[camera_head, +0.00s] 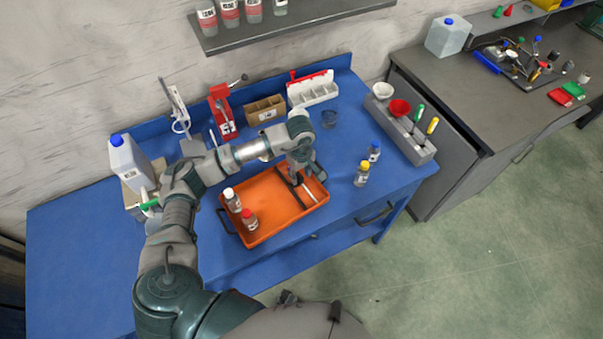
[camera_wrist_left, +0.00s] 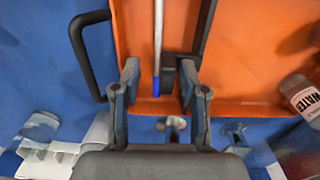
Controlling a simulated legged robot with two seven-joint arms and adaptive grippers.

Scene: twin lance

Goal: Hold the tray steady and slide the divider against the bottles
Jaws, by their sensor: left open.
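The orange tray (camera_head: 262,196) lies on the blue table. A white-capped bottle (camera_head: 232,200) and a red-capped bottle (camera_head: 249,219) stand in its left part. The dark divider (camera_head: 293,193) crosses the tray's right part, apart from the bottles. My left gripper (camera_head: 296,181) is open above the divider's far end. In the left wrist view, its open fingers (camera_wrist_left: 159,78) stand either side of a thin pale rod with a blue tip (camera_wrist_left: 157,50) and a dark block (camera_wrist_left: 168,74); I cannot tell whether they touch. My right gripper is not in view.
A yellow-capped bottle (camera_head: 362,174) and a blue-capped bottle (camera_head: 374,152) stand right of the tray. A grey holder (camera_head: 400,133) with funnels and a white rack (camera_head: 313,92) stand farther back. The tray's black handle (camera_wrist_left: 90,55) shows in the wrist view. Bare table lies at the left.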

